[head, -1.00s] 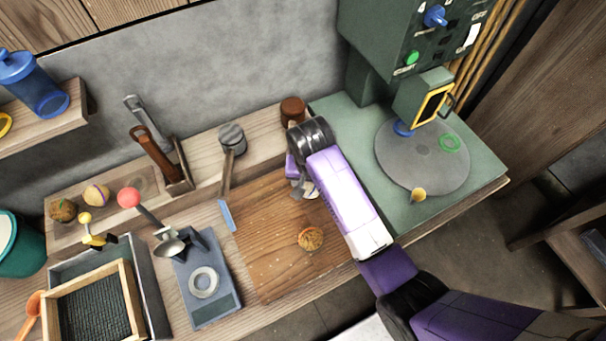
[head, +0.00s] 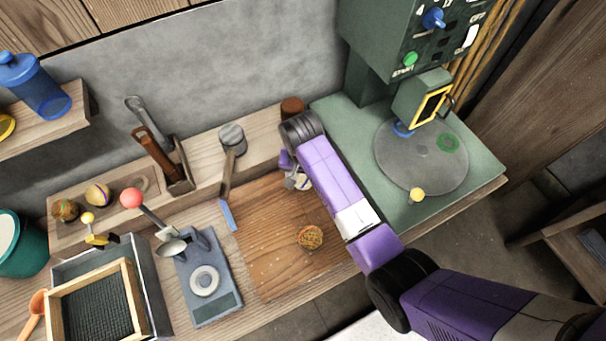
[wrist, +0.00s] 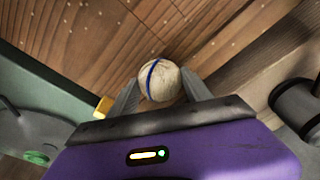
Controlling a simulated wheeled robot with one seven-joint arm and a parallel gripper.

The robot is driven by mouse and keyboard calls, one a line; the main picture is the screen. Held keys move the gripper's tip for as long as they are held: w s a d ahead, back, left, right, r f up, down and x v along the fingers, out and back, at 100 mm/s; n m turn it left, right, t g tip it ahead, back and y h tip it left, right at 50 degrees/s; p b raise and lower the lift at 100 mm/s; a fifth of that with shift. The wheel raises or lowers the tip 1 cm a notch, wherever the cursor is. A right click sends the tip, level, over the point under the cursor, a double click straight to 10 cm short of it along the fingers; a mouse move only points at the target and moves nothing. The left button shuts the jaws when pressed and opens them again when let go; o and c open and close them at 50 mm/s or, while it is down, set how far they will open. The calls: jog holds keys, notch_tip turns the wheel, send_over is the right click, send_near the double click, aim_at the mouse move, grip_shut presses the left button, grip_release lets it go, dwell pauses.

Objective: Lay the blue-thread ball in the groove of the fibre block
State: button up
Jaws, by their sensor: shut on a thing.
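The blue-thread ball (wrist: 160,81) is cream with a blue band. It sits between the two fingers of my gripper (wrist: 163,94), which is shut on it. In the head view my gripper (head: 296,179) is above the far right part of the wooden board, and the pale ball (head: 303,183) shows only partly beside it. I cannot make out how high it is held. A brown strip (head: 146,183) with a recess lies on the raised back ledge at the left; I cannot tell whether this is the fibre block.
An orange-brown ball (head: 310,237) rests on the board (head: 265,255). Two other balls, one brown (head: 65,210) and one banded (head: 97,195), sit on the ledge.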

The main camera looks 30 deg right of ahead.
jog(key=o, duration=1.5)
jog(key=shift+c, duration=0.2)
notch_tip(320, 180, up, 12)
jog(key=s, duration=0.1)
jog(key=shift+a+r, duration=0.2)
jog(key=shift+a, duration=0.2)
jog(key=shift+s, duration=0.1)
jog(key=w+r+n+t, duration=0.3)
jog(key=w+r+t, duration=0.2)
jog(key=w+t, duration=0.3)
jog(key=r+n+t+y+b, duration=0.1)
jog(key=r+n+t, duration=0.15)
jog(key=t, duration=0.35)
send_over(302, 180)
jog(key=v, duration=0.2)
jog(key=f, duration=0.1)
jog(key=s+r+n+b, duration=0.1)
jog(key=s+r, duration=0.1)
jog(key=s, duration=2.9)
jog(key=shift+s+d+r+b, duration=0.25)
jog(key=shift+d+r+b, duration=0.1)
jog(key=shift+d, duration=0.15)
